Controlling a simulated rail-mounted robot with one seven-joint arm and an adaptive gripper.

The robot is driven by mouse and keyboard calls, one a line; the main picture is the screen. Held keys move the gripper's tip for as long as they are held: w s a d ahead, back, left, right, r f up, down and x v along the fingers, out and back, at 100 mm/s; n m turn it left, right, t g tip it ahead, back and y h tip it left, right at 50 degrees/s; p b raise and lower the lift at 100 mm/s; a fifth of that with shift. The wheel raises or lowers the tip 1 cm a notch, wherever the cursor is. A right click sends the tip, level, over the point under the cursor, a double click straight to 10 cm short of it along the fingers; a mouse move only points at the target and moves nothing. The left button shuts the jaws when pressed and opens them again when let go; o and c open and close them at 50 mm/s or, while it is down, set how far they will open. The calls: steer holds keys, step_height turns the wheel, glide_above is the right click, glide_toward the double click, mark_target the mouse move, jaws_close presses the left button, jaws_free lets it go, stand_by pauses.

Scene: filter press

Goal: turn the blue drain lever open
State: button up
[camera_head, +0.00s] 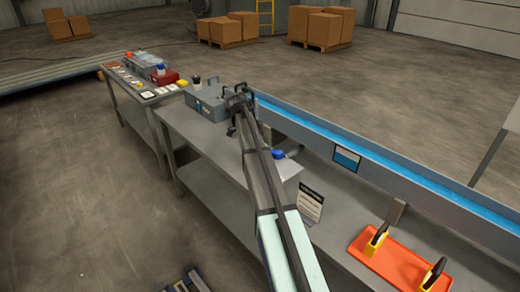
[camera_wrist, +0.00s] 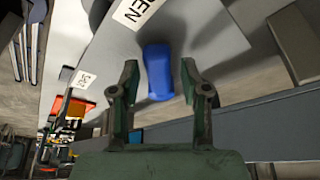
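The blue drain lever (camera_wrist: 159,72) shows in the wrist view as a blue block on a grey plate, just beyond and between my fingertips. My gripper (camera_wrist: 158,80) is open, with one finger on each side of the lever. A gap shows between the lever and each finger; whether the fingers reach its depth I cannot tell. In the head view a small blue part (camera_head: 278,154) shows right beside my arm, on the grey box. My gripper (camera_head: 237,97) shows small at the far end of my arm there. A white label ending in "EN" (camera_wrist: 135,12) sits beside the lever.
A blue-lined trough (camera_head: 345,145) runs along the bench's far side. An orange plate with yellow-and-black handles (camera_head: 400,262) lies at the right. A grey box (camera_head: 207,104) stands on the bench near the gripper. A printed sign (camera_head: 309,205) stands right of my arm.

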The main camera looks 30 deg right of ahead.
steer(key=shift+r, duration=0.1)
steer(key=v, duration=1.1)
steer(key=shift+a+r, duration=0.2)
steer(key=shift+r, duration=0.15)
steer(key=shift+w, duration=0.1)
